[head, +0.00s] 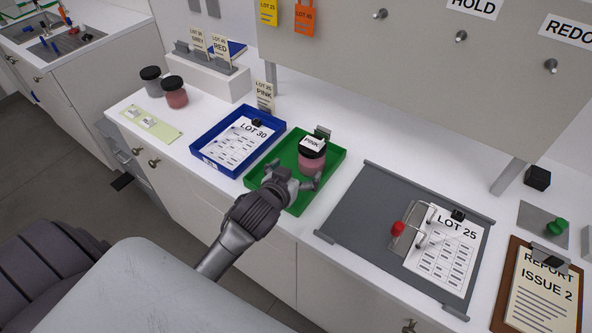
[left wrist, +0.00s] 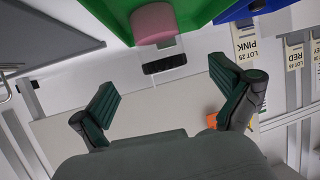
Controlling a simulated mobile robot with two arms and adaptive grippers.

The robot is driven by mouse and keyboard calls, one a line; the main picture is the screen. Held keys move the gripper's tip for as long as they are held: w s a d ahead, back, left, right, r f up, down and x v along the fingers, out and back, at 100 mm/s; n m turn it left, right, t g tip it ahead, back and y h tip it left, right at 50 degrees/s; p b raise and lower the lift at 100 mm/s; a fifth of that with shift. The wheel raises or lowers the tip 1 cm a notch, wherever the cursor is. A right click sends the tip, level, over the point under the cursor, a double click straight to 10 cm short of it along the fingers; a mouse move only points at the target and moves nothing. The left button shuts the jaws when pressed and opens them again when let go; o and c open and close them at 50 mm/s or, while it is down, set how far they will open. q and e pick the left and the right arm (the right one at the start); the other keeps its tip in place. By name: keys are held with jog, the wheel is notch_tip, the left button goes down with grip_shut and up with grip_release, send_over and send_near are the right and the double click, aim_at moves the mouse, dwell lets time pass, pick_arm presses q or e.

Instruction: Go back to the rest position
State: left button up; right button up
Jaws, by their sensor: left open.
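My left gripper (head: 296,171) is open over the near part of the green tray (head: 336,167). A jar of pink pigment (head: 312,160) with a dark lid and a PINK label stands upright in that tray, just beyond the fingers. In the left wrist view the two fingers (left wrist: 165,80) are spread with nothing between them. The pink jar (left wrist: 153,22) shows there past the fingertips, apart from them. My right gripper is not in view.
Left of the green tray is a blue tray (head: 196,151) with a LOT 30 sheet. Grey and red jars (head: 174,93) stand further left. Right are a grey mat (head: 360,205) with a LOT 25 sheet and a clipboard (head: 517,294). A board (head: 420,70) with pegs rises behind.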

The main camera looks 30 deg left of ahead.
pick_arm(q)
jog(key=s+f+g, duration=0.1)
jog(key=s, duration=0.2)
jog(key=s+d+f+g, duration=0.1)
jog(key=s+f, duration=0.1)
jog(key=s, duration=0.1)
jog(key=s+d+f+g, duration=0.1)
jog(key=s+f+g, duration=0.1)
jog(key=s, duration=0.1)
jog(key=shift+s+m, duration=0.35)
jog(key=shift+m, duration=0.05)
jog(key=s+d+f+m+g+h, duration=0.25)
jog(key=s+g, duration=0.35)
jog(key=s, duration=0.9)
jog(key=s+f+g+b, duration=0.1)
jog(key=s+f+b, duration=0.2)
jog(key=f, duration=2.7)
jog(key=s+a+f+g+y+b, duration=0.1)
jog(key=s+a+f, duration=0.1)
jog(key=s+f, duration=1.3)
jog(key=shift+s+a+f+b, duration=0.15)
jog(key=shift+s+f+b, duration=0.2)
jog(key=shift+f, duration=0.4)
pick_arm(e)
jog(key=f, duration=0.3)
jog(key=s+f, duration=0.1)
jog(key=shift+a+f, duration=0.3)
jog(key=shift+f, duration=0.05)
